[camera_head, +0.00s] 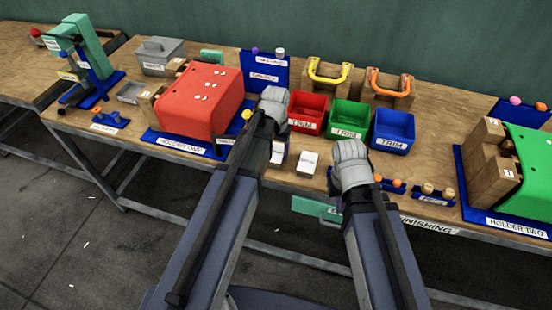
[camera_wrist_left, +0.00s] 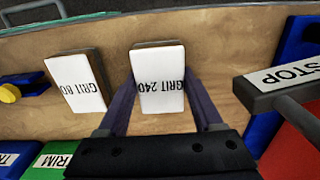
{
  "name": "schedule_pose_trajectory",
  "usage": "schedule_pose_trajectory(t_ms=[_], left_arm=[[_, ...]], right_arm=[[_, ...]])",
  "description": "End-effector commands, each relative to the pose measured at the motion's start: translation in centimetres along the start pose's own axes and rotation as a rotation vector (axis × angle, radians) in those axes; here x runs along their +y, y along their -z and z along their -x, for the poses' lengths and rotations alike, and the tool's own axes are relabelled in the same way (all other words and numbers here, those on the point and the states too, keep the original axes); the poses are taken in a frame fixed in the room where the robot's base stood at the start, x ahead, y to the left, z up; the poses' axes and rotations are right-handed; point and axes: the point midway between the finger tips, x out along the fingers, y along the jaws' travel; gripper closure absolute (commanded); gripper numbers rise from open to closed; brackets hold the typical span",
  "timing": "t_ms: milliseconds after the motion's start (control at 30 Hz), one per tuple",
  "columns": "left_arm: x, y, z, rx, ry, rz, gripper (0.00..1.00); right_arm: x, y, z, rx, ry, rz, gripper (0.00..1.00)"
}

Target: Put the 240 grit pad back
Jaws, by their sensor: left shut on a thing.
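The 240 grit pad, a white-topped block labelled GRIT 240 (camera_wrist_left: 159,78), sits between the two fingers of my left gripper (camera_wrist_left: 160,98) in the left wrist view. The fingers are closed on its sides. Whether the 240 pad touches the bench is unclear. My right gripper (camera_head: 351,168) is over the bench's front edge to the right, its fingers hidden.
A grey bar labelled STOP (camera_wrist_left: 285,80) lies close beside the left gripper. The red part on holder one (camera_head: 198,100) is left of it. Red (camera_head: 307,111), green (camera_head: 349,119) and blue (camera_head: 393,130) TRIM bins stand behind.

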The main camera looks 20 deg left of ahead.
Motion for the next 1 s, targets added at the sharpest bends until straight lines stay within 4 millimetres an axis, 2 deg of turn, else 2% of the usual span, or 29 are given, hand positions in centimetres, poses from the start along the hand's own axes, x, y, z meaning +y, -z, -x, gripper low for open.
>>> schedule_pose_trajectory(t_ms=[33,467,500,733,1000], left_arm=[[0.00,0.00,-1.02,0.000,0.000,0.000,0.93],[0.00,0.00,-1.29,0.000,0.000,0.000,0.93],[0.00,0.00,-1.20,0.000,0.000,0.000,0.30],[0.00,0.00,-1.14,0.000,0.000,0.000,0.04],[0.00,-0.01,-1.11,0.000,0.000,0.000,0.03]], right_arm=[[-0.10,0.06,-1.01,0.000,0.000,0.000,1.00],[-0.12,0.08,-1.29,0.000,0.000,0.000,1.00],[-0.11,0.07,-1.20,0.000,0.000,0.000,1.00],[-0.11,0.07,-1.13,0.000,0.000,0.000,1.00],[-0.11,0.07,-1.10,0.000,0.000,0.000,1.00]])
